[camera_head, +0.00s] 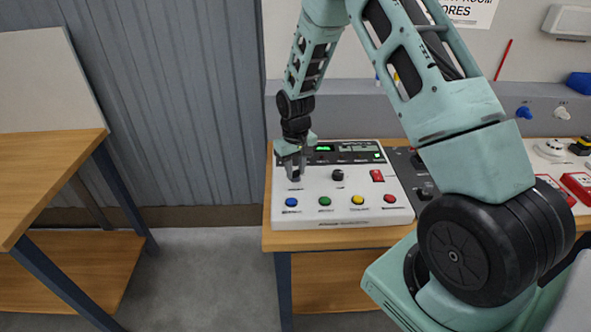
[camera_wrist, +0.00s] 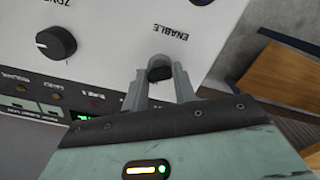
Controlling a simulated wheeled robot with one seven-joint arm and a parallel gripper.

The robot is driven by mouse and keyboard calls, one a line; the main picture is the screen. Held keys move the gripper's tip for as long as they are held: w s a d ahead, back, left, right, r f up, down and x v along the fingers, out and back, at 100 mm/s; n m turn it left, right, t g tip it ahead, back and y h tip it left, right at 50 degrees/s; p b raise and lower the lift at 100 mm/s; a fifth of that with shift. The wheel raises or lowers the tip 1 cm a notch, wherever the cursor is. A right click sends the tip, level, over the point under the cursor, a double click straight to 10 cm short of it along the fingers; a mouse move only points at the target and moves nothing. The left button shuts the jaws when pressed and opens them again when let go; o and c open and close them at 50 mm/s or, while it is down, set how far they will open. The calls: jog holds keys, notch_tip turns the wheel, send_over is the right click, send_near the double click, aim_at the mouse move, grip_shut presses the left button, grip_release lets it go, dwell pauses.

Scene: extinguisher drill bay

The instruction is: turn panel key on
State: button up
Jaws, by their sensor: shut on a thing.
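The white control panel (camera_head: 345,215) lies on the wooden bench. It also fills the upper left of the wrist view (camera_wrist: 110,75). The key (camera_wrist: 159,67) is a small dark piece by the printed word ENABLE. My gripper (camera_head: 296,170) reaches down over the left part of the panel. In the wrist view my gripper (camera_wrist: 159,75) has its two grey fingers on either side of the key, shut on it. Which way the key is turned is hard to tell, as the fingers partly hide it.
A black knob (camera_head: 338,175) marked ZONE sits right of the key. A red switch (camera_head: 377,175) and blue, green, yellow and red buttons (camera_head: 325,201) are on the panel. A dark unit (camera_head: 407,165) stands beside it. Another wooden table (camera_head: 50,165) is at left, with open floor between.

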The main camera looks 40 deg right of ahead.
aim_at(296, 171)
dwell(0.4)
jog(key=o, duration=1)
jog(key=shift+r, duration=0.1)
notch_tip(296, 171, up, 17)
jog(key=b, duration=0.3)
jog(key=shift+r, duration=0.15)
